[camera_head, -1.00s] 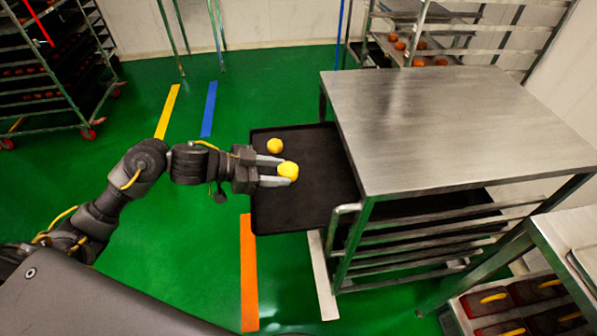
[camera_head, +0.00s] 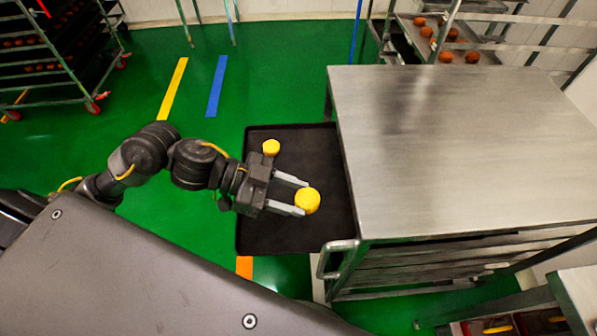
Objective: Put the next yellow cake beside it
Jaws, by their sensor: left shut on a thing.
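My left gripper (camera_head: 303,197) is shut on a round yellow cake (camera_head: 309,201), which sits at its fingertips over the black tray (camera_head: 325,150). I cannot tell whether this cake touches the tray. Another yellow cake (camera_head: 271,147) rests on the tray near its far left corner. It is apart from the held cake, up and to the left of it in the picture. The gripper's body covers part of the tray's left side. My right gripper is not in view.
The tray sticks out to the left from under a steel-topped table (camera_head: 460,150) with a metal handle (camera_head: 338,246) at its near left corner. A rack with orange-brown balls (camera_head: 446,56) stands behind. Another rack (camera_head: 60,60) stands at the far left.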

